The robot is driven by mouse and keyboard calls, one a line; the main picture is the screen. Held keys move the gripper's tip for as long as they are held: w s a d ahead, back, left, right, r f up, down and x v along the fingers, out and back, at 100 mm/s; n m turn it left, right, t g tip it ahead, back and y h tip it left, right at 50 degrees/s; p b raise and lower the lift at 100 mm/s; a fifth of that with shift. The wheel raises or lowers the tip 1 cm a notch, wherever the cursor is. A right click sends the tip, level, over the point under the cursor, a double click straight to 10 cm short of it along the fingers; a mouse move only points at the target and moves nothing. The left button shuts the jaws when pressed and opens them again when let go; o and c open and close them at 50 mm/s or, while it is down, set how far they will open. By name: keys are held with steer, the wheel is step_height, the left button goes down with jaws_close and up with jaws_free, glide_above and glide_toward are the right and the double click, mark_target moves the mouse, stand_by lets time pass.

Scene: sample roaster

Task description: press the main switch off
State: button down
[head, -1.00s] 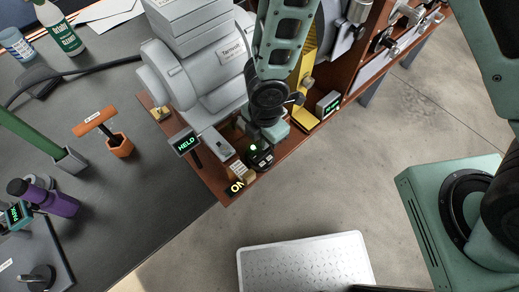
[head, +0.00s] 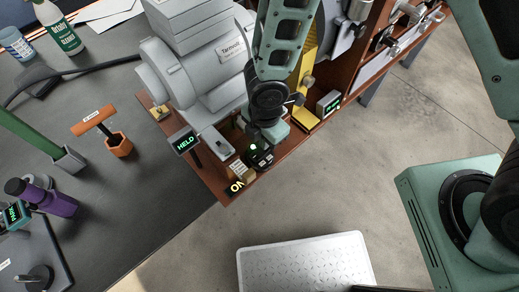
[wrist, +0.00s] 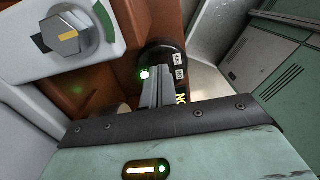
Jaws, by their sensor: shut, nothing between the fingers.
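The main switch (head: 264,160) is a round black piece with small white labels at the front corner of the roaster's brown base. It also shows in the wrist view (wrist: 178,62), with a green light beside my fingers. A small display (head: 237,187) near it reads ON in yellow. My gripper (wrist: 154,78) is shut and empty, its fingers in front of the switch and covering part of it. I cannot tell whether the tips touch it. In the head view my gripper (head: 257,146) is mostly hidden by my arm.
The grey roaster (head: 210,75) stands behind the switch. A display reading HELD (head: 185,143) and a small wooden block (head: 249,174) are close by. A grey panel with a knob (wrist: 66,38) is left of my fingers. Open floor lies in front.

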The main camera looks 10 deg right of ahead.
step_height(320, 180, up, 7)
steer(key=p, duration=0.6)
stand_by(0.5)
steer(key=shift+f, duration=0.1)
steer(key=s+d+r+m, duration=0.1)
steer(key=d+r+m, duration=0.1)
steer(key=r+m, duration=0.35)
steer(key=s+d+r+m, duration=0.1)
steer(key=d+r+m, duration=0.15)
steer(key=r, duration=0.65)
steer(key=s+d+r+m, duration=0.3)
steer(key=s+r+m, duration=0.6)
steer(key=r, duration=0.1)
steer(key=shift+s+d+y, duration=0.15)
steer(key=shift+d+y, duration=0.15)
steer(key=shift+d, duration=0.05)
